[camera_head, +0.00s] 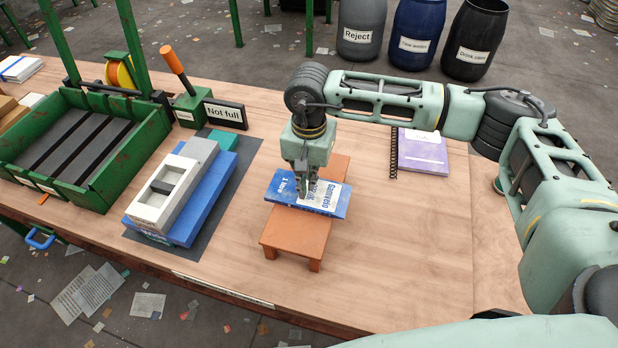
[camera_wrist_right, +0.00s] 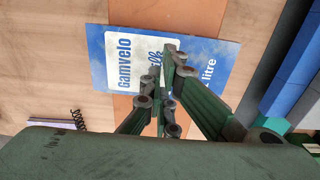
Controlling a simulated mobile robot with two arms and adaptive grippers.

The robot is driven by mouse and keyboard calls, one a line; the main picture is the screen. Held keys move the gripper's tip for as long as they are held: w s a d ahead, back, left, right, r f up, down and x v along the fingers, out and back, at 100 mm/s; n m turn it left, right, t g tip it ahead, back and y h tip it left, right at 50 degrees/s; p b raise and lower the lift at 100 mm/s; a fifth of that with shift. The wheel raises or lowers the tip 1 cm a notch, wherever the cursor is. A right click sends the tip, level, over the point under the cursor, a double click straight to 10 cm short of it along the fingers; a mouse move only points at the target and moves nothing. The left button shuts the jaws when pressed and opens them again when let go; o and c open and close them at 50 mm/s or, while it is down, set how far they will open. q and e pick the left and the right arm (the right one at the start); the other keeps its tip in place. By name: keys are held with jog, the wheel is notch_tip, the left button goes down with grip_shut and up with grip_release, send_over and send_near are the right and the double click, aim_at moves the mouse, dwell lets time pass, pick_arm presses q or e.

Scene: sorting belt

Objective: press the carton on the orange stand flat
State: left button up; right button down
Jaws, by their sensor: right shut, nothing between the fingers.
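The carton (camera_head: 325,197) is blue and white, labelled "Gamvelo", and lies on the orange stand (camera_head: 283,236). It looks thin and flat, and it reaches past the stand's sides. My right gripper (camera_head: 304,192) points down over the carton's middle with its fingers shut and empty. In the right wrist view the closed fingertips (camera_wrist_right: 170,50) overlap the carton (camera_wrist_right: 112,58), and the stand (camera_wrist_right: 124,105) shows beneath it. I cannot tell for certain whether the fingertips touch the carton. My left gripper is not in view.
Left of the stand, stacked flat blue, white and grey cartons (camera_head: 206,205) lie on a dark mat (camera_head: 243,157). Beyond are a green press-like bin (camera_head: 100,190), an orange-handled lever (camera_head: 174,60) and a "Not full" sign (camera_head: 224,113). A purple notebook (camera_head: 422,152) lies right.

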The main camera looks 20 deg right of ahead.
notch_tip(320, 180, up, 9)
jog(key=p, duration=0.3)
jog(key=shift+r, duration=0.2)
dwell(0.7)
